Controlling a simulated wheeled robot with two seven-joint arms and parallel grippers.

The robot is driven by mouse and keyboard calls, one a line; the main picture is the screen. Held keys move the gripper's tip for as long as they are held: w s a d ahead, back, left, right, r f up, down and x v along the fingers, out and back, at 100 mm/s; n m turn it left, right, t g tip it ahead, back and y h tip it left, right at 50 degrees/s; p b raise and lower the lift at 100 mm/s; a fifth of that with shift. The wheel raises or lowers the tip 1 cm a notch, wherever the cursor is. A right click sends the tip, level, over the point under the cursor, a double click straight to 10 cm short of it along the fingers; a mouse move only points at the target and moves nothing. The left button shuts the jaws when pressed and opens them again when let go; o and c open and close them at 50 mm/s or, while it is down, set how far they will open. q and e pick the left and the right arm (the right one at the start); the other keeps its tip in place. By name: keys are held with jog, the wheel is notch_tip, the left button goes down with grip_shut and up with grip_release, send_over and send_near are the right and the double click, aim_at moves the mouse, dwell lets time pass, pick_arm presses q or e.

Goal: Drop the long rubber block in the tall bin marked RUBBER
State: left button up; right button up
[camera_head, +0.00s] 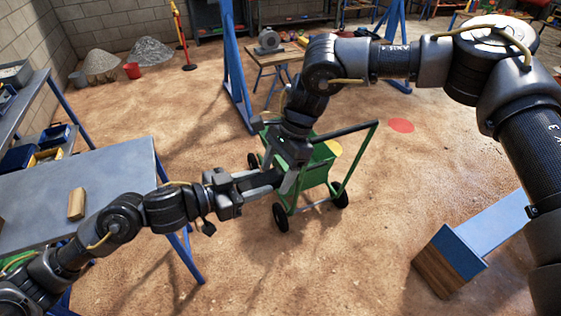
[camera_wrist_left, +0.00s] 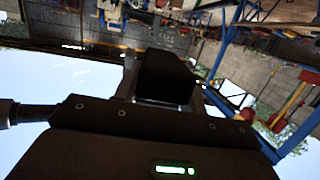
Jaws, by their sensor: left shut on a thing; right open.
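My left gripper (camera_head: 262,181) reaches in from the lower left and is held above the floor, in front of the green cart. It is shut on a dark block, the rubber block (camera_wrist_left: 166,76), which shows black between the fingers in the left wrist view. In the head view the block is hard to tell from the dark gripper. My right gripper (camera_head: 290,172) hangs down from the upper right, open, its fingers close to the left gripper's tip. I cannot tell whether they touch. I see no tall bin marked RUBBER in either view.
A green cart (camera_head: 318,172) with a tall handle stands just behind the grippers. A grey table (camera_head: 120,180) at the left carries a wooden block (camera_head: 76,203). A blue-topped wooden piece (camera_head: 458,252) stands at the lower right. Blue posts (camera_head: 236,70) rise behind. Sandy floor between is clear.

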jog(key=c, duration=1)
pick_arm(q)
jog(key=o, duration=1.2)
jog(key=shift+c, duration=0.2)
pick_arm(e)
jog(key=shift+c, duration=0.8)
pick_arm(q)
jog(key=shift+a, duration=0.1)
